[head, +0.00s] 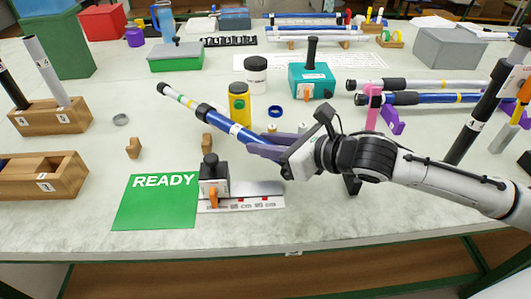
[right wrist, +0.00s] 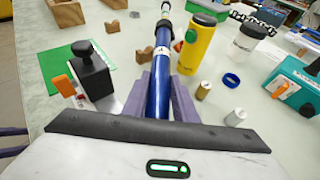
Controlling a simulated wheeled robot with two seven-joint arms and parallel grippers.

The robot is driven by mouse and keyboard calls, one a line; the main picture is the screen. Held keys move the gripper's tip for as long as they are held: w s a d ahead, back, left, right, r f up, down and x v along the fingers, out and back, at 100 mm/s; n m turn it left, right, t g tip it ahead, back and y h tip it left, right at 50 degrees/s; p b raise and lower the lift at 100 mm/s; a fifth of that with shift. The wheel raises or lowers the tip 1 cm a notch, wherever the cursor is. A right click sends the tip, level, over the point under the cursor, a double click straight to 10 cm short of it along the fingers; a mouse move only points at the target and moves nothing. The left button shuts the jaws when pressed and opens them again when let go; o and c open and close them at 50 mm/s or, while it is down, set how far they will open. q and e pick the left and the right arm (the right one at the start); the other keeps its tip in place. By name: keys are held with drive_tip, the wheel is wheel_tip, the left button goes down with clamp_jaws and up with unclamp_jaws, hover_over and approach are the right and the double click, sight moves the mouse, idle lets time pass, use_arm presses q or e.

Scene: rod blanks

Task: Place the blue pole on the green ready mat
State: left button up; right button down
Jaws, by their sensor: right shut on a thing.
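My right gripper (head: 262,147) is shut on a blue pole (head: 238,130) with a black collar, a white band and a thin white-and-yellow end section. The pole slants up and left in the head view, its thin end pointing away from me, seemingly above the table. In the right wrist view the pole (right wrist: 161,78) runs forward between the purple fingers (right wrist: 160,98); its near end is hidden by the gripper. The green mat marked READY (head: 150,210) lies bare at the front left, left of the gripper. It shows partly in the right wrist view (right wrist: 58,65).
A black-and-orange clamp on a steel ruler (head: 245,203) adjoins the mat's right side. Two small wooden V-blocks (head: 133,147) stand behind the mat. A yellow bottle (head: 239,105) stands near the pole. Wooden blocks (head: 60,186) line the left; other poles (head: 430,98) lie at right.

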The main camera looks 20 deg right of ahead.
drive_tip(key=shift+f, duration=1.05)
drive_tip(key=shift+f, duration=0.1)
drive_tip(key=shift+f, duration=0.45)
drive_tip(key=c, duration=1.4)
unclamp_jaws()
drive_tip(key=shift+f, duration=0.15)
drive_tip(key=shift+c, duration=0.2)
